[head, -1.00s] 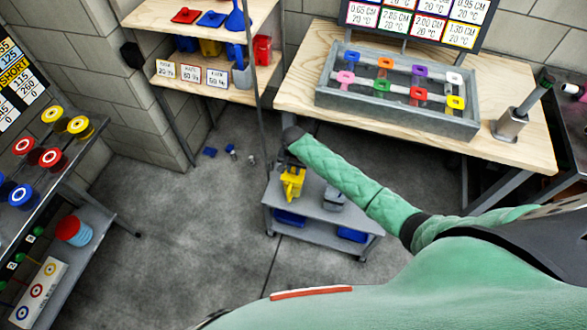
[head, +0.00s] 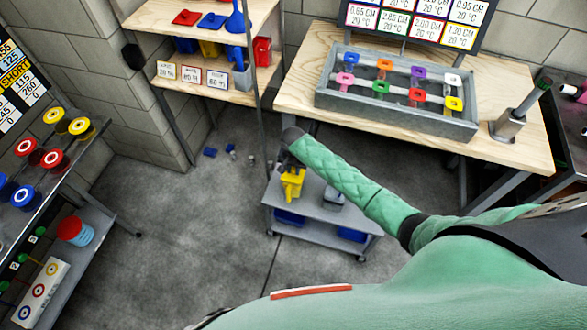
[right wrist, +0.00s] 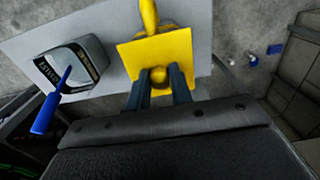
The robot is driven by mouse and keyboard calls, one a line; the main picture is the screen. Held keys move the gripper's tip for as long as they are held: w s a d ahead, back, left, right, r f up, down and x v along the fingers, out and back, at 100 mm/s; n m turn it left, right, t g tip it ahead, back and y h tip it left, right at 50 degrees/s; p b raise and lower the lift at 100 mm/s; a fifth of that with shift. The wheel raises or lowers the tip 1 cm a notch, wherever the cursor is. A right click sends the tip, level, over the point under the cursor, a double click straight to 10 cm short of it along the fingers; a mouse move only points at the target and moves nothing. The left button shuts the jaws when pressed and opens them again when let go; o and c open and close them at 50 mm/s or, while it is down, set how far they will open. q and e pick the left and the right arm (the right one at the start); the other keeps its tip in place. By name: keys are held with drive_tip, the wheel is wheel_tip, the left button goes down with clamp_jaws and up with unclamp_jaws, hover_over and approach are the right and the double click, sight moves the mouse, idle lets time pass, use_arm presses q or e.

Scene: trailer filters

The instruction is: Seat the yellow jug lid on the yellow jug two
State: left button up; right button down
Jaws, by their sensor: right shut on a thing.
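The yellow jug (head: 292,188) stands on the grey cart below my right arm in the head view. In the right wrist view its yellow spout (right wrist: 149,15) points away at the top. The flat square yellow jug lid (right wrist: 180,50) lies over the jug in that view, with a round knob. My right gripper (right wrist: 160,80) is shut on the lid's knob. The lid hides the jug's body and rim, so I cannot tell whether it is fully down. My left gripper is not in view.
The grey cart top (head: 325,212) also bears a grey container (head: 333,197), with a blue-handled tool (right wrist: 52,103) at it in the right wrist view. A wooden bench (head: 300,90) stands behind, with a shelf rack to its left. The floor left of the cart is mostly clear.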

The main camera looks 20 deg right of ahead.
drive_tip(key=shift+f+p, duration=0.1)
drive_tip(key=shift+p, duration=0.3)
idle(0.7)
drive_tip(key=c, duration=0.7)
unclamp_jaws()
drive_tip(key=shift+r+p, duration=3.55)
drive_tip(key=shift+p, duration=0.2)
drive_tip(key=shift+s, duration=0.1)
